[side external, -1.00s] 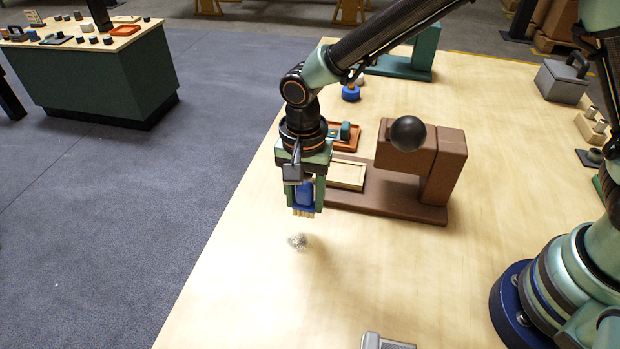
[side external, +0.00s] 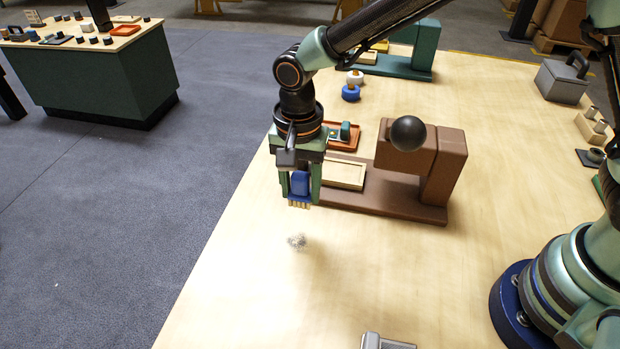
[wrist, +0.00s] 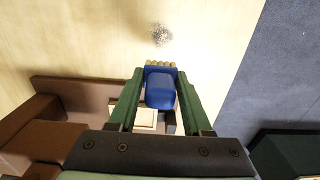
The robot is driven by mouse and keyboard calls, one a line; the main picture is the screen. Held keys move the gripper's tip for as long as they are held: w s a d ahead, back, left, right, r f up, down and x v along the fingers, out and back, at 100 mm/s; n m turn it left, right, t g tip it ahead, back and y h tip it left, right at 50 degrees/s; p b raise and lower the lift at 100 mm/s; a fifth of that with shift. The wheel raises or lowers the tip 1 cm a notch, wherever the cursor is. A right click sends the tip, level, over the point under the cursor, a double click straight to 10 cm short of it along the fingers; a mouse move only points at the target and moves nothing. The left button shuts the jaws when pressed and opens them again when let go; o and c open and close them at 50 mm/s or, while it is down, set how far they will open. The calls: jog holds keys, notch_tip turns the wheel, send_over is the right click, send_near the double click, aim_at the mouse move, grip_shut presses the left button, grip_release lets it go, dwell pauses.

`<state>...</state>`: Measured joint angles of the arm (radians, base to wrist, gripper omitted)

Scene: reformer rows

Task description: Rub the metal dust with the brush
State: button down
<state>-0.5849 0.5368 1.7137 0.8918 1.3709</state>
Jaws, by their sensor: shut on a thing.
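The metal dust (side external: 297,241) is a small grey speckled patch on the bare wooden table. It also shows near the top of the wrist view (wrist: 161,35). My gripper (side external: 300,196) is shut on the brush (side external: 300,184), a blue block with pale bristles pointing down. In the wrist view the blue brush (wrist: 160,88) sits between the green fingers, bristles toward the dust. In the side view the brush hangs above the table, behind the dust and apart from it.
A brown press (side external: 436,165) with a black ball knob stands close right of my gripper, with a pale tray (side external: 343,174) on its base. An orange tray (side external: 343,137) and blue knobbed piece (side external: 351,93) lie behind.

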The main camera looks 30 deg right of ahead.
aim_at(305, 230)
jog(key=shift+f, duration=3.5)
jog(key=shift+s+a+f, duration=0.35)
jog(key=shift+a+f, duration=0.05)
jog(key=shift+f, duration=0.1)
jog(key=shift+s+a, duration=1.85)
jog(key=shift+s, duration=0.05)
jog(key=shift+w+d, duration=2.25)
jog(key=shift+s+d, duration=0.3)
jog(key=shift+s+a, duration=2.2)
jog(key=shift+a, duration=0.1)
jog(key=shift+w+d, duration=2.2)
notch_tip(305, 230, up, 2)
jog(key=shift+w+r, duration=0.1)
jog(key=shift+r, duration=2.95)
